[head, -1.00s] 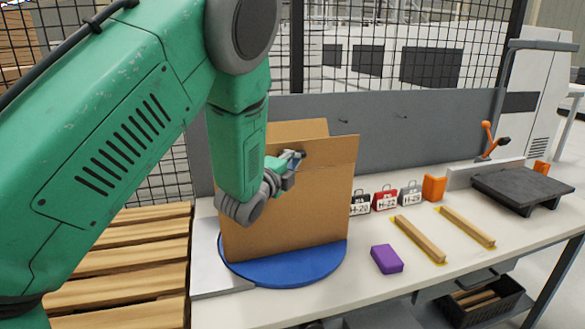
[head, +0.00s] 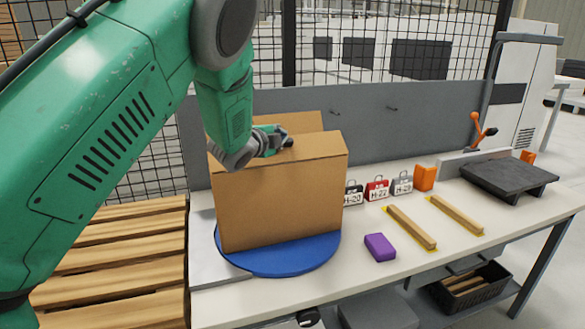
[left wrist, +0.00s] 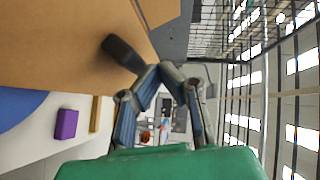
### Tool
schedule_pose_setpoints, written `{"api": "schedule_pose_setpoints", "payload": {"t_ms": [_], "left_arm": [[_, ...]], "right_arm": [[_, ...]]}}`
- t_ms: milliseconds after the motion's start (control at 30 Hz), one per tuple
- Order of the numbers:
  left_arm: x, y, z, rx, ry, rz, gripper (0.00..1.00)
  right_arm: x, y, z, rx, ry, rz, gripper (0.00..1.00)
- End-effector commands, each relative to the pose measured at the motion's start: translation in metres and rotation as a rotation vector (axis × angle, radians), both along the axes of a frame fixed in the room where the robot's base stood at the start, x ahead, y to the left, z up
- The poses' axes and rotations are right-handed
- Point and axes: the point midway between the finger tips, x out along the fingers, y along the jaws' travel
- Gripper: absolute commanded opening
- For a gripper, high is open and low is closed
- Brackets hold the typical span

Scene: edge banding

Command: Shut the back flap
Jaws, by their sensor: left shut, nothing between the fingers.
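A brown cardboard box (head: 280,205) stands upright on a blue round turntable (head: 285,262) on the bench. Its back flap (head: 300,124) stands up behind the top opening. The near flap (head: 315,147) lies folded over the top. My left gripper (head: 286,142) is shut and empty, low over the box top, in front of the back flap. Whether it touches the cardboard I cannot tell. In the left wrist view my left gripper (left wrist: 155,72) is beside the box's cardboard (left wrist: 60,45). My right gripper is not in view.
A purple block (head: 380,247) and two wooden strips (head: 411,228) lie right of the turntable. Several labelled small cases (head: 377,190) and an orange block (head: 425,178) stand behind them. A grey panel (head: 370,125) rises behind the box. Wooden pallets (head: 110,250) are at left.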

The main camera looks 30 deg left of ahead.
Motion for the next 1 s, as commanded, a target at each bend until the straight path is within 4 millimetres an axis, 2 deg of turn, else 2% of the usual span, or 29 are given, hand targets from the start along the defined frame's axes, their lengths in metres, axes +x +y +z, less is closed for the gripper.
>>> {"api": "schedule_pose_setpoints", "payload": {"t_ms": [500,667,1000], "left_arm": [[0.020,0.025,-0.013,-0.047,0.036,0.000,0.00],[0.023,0.028,-0.018,-0.126,0.102,0.000,0.00],[0.026,0.031,-0.027,-0.123,0.104,-0.001,0.00]], "right_arm": [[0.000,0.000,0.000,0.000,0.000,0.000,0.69],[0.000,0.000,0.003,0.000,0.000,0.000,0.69],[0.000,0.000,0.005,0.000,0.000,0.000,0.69]]}}
